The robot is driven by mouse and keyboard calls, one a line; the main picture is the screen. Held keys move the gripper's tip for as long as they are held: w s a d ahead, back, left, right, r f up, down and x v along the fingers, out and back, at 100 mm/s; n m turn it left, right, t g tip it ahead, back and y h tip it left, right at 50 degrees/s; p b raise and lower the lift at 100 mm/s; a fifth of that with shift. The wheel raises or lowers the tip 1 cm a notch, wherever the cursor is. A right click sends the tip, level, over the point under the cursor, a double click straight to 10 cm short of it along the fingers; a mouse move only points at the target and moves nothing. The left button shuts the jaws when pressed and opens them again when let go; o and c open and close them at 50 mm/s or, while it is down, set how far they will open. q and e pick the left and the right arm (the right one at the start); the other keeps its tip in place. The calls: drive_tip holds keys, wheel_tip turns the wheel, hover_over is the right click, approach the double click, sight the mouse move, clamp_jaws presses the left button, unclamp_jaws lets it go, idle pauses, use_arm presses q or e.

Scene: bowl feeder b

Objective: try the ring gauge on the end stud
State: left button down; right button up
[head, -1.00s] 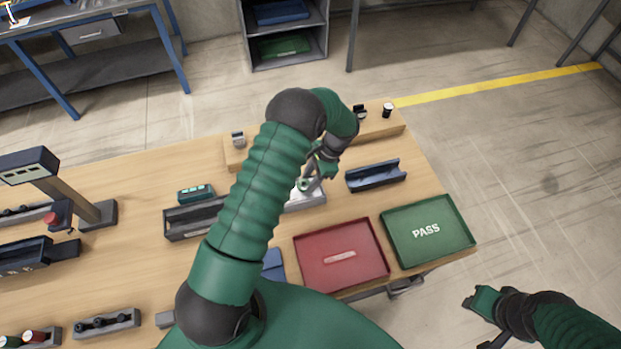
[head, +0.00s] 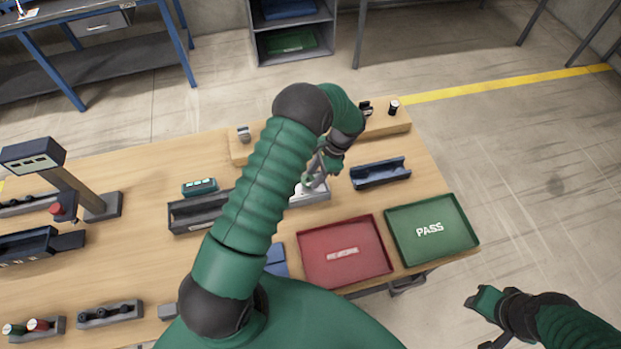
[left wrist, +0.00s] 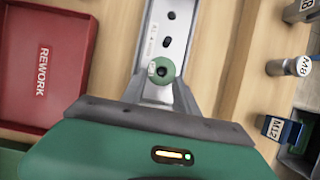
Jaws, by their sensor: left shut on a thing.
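My left gripper (head: 313,178) reaches down over a pale metal plate (head: 318,197). It is shut on a small green ring gauge (head: 307,183). In the left wrist view the ring gauge (left wrist: 162,70) sits at the fingertips, over the plate (left wrist: 168,38), which has dark holes in a row. A dark round centre shows inside the ring; I cannot tell whether it is a stud or the bore. No end stud can be made out clearly. My right gripper (head: 484,319) is open and empty, off the table at the lower right.
A red REWORK tray (head: 312,272) and a green PASS tray (head: 462,235) lie at the front right. A blue trough (head: 380,173) stands right of the plate. Labelled M8 (left wrist: 290,67) and M12 (left wrist: 278,128) pieces stand on the back ledge. A grey bin (head: 190,219) lies left of the arm.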

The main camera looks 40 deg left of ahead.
use_arm(q)
wheel_tip(320, 180, up, 6)
drive_tip(key=p, duration=0.4)
idle(0.5)
drive_tip(key=shift+d+f, duration=0.1)
